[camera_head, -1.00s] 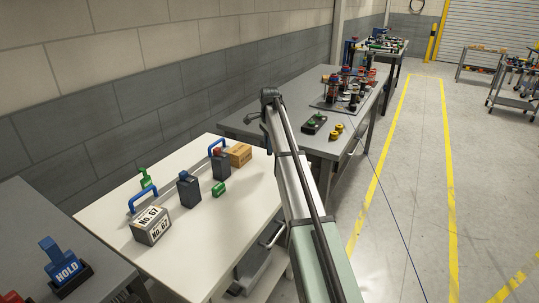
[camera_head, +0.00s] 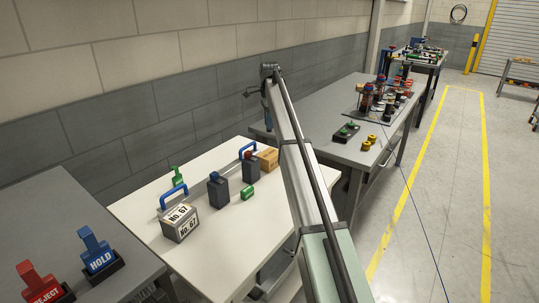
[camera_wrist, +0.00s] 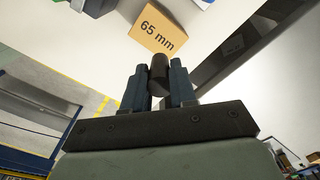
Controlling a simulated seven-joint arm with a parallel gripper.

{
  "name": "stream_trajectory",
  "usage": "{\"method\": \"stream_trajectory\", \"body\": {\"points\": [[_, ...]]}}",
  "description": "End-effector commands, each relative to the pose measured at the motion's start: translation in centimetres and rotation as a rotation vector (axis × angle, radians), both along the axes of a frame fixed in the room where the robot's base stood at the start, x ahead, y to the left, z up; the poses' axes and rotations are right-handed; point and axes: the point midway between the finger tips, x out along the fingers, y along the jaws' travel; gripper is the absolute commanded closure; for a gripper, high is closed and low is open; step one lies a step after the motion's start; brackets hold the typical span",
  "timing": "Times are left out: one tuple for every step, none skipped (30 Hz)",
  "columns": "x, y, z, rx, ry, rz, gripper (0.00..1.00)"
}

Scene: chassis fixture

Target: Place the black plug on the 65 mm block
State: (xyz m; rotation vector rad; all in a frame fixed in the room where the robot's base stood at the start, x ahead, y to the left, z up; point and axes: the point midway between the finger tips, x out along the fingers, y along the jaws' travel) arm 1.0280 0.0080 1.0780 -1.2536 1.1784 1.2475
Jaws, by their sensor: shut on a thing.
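The 65 mm block is a tan box with "65 mm" printed in black. It lies at the back right of the white table in the head view (camera_head: 268,158) and just beyond my fingers at the top of the wrist view (camera_wrist: 152,24). My gripper (camera_wrist: 159,76) is shut on the black plug (camera_wrist: 159,68), a short dark cylinder between the two fingers. In the wrist picture the plug's end shows just below the block; I cannot tell the height gap between them. In the head view the gripper and plug cannot be made out behind my arm.
The white table (camera_head: 200,258) also bears a "No. 67" block (camera_head: 180,224), two dark bottle-like blocks (camera_head: 218,190), a green piece (camera_head: 247,193) and blue-handled fixtures. A grey table (camera_head: 334,105) with a rack and yellow parts adjoins on the right. HOLD (camera_head: 100,255) and REJECT stands are at left.

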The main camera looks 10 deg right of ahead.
Motion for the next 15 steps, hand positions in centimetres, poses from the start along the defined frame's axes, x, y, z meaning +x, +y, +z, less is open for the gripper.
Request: {"method": "stream_trajectory", "body": {"points": [[-0.1,0.0,0.0,0.0,0.003,-0.02,1.0],[-0.2,0.0,-0.1,0.0,0.004,-0.032,1.0],[-0.2,0.0,-0.2,0.0,0.005,-0.042,1.0],[-0.2,0.0,-0.3,0.0,0.005,-0.049,1.0],[-0.2,0.0,-0.5,0.0,0.005,-0.054,1.0],[-0.3,0.0,-0.8,0.0,0.006,-0.058,1.0],[-0.3,0.0,-1.1,0.0,0.006,-0.059,1.0],[-0.3,0.0,-1.5,0.0,0.006,-0.059,1.0],[-0.3,0.0,-2.0,0.0,0.007,-0.059,1.0],[-0.3,0.0,-2.4,0.0,0.007,-0.059,1.0],[-0.4,0.0,-2.9,0.0,0.007,-0.059,1.0],[-0.3,-0.1,-3.6,0.0,0.006,-0.059,1.0],[-0.3,-0.1,-4.1,0.0,0.006,-0.059,1.0],[-0.3,-0.1,-4.6,0.0,0.006,-0.058,1.0],[-0.3,-0.1,-5.2,0.0,0.007,-0.058,1.0]]}}
